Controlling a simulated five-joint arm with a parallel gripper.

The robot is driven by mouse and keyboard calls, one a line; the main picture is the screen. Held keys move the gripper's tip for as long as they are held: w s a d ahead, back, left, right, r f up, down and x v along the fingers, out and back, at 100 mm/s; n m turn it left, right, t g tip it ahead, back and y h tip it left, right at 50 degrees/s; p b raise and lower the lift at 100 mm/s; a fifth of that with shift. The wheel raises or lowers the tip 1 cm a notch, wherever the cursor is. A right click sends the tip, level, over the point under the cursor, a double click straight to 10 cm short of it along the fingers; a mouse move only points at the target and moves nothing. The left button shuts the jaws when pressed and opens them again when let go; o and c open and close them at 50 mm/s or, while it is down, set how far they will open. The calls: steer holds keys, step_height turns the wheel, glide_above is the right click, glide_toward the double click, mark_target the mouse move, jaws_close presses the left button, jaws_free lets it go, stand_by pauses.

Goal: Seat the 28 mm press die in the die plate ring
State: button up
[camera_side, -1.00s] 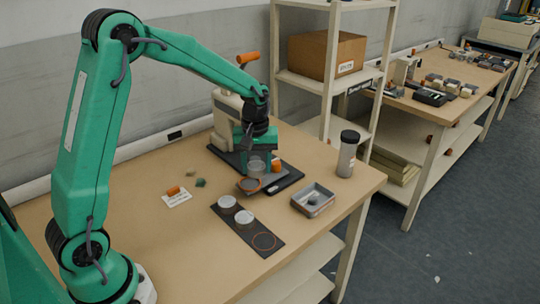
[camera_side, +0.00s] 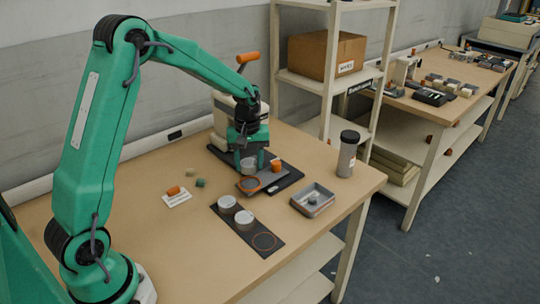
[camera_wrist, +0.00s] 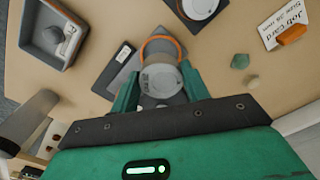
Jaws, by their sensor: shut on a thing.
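My gripper (camera_side: 252,164) is shut on the press die (camera_side: 248,166), a short grey cylinder. In the wrist view the die (camera_wrist: 160,80) sits between both fingers, with faint marking on its face. The orange-rimmed die plate ring (camera_side: 250,184) is at the front of the press's dark base. In the side view the die is held above and slightly behind the ring. In the wrist view the die hides part of the ring (camera_wrist: 163,42). I cannot tell whether the die touches it.
Two pale dies (camera_side: 227,202) (camera_side: 244,217) stand on a dark strip (camera_side: 233,226) with one empty orange circle (camera_side: 264,241). The press (camera_side: 225,115) stands behind. The table front is clear.

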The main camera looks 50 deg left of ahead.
mark_target(250, 185)
steer(key=shift+f, duration=1.6)
steer(key=shift+f, duration=0.9)
stand_by(0.8)
steer(key=o, duration=1.3)
steer(key=shift+o, duration=0.3)
steer(key=o, duration=0.4)
steer(key=shift+r, duration=0.1)
